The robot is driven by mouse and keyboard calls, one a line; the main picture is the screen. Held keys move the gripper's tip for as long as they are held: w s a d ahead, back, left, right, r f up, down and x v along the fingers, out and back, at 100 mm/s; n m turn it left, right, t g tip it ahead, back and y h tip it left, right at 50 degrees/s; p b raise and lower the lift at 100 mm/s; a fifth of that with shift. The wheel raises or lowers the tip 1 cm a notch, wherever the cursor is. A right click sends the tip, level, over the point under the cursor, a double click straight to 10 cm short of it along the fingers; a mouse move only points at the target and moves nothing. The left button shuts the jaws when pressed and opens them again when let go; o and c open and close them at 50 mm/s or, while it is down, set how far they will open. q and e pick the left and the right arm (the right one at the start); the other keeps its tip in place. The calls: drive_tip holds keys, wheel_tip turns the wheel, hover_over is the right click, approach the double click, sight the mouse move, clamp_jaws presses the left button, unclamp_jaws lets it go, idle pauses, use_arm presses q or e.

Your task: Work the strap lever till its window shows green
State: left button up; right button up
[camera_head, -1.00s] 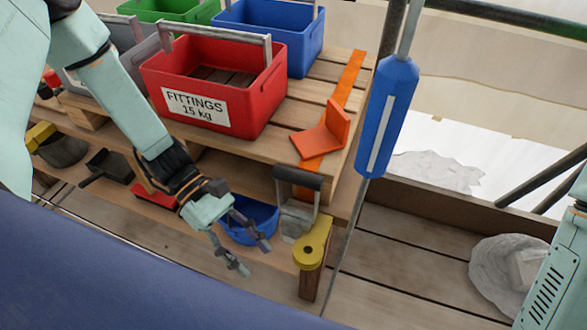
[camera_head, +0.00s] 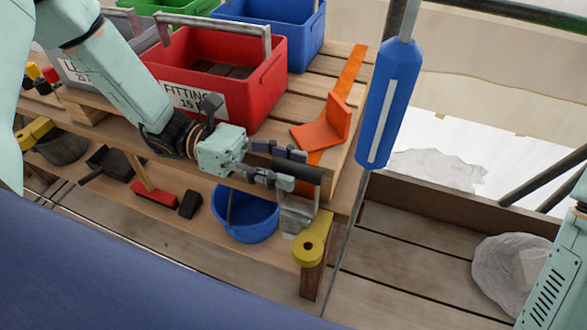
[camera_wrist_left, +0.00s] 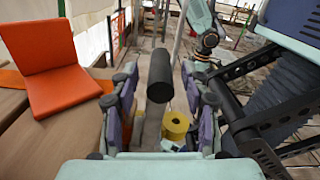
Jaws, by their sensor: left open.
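The strap lever has a black cylindrical grip (camera_head: 312,176) on a grey metal ratchet body (camera_head: 297,214) at the pallet's front right corner. Its window cannot be made out in either view. My left gripper (camera_head: 287,167) is open at the grip, with its fingers reaching towards it from the left. In the left wrist view the black grip (camera_wrist_left: 160,75) stands ahead, between the spread fingers of my left gripper (camera_wrist_left: 160,88), with gaps at both sides. The orange strap (camera_head: 352,68) runs over the pallet under an orange corner piece (camera_head: 322,126). My right gripper is out of view.
A yellow fitting (camera_head: 311,240) sits on the post just below the lever. A red fittings crate (camera_head: 262,95) stands behind my left arm. A blue bucket (camera_head: 246,222) is below the gripper. A blue cylinder (camera_head: 388,105) hangs on a pole at the right.

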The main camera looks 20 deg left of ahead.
use_arm(q)
drive_tip(key=shift+d, duration=0.9)
drive_tip(key=shift+s, duration=0.1)
clamp_jaws()
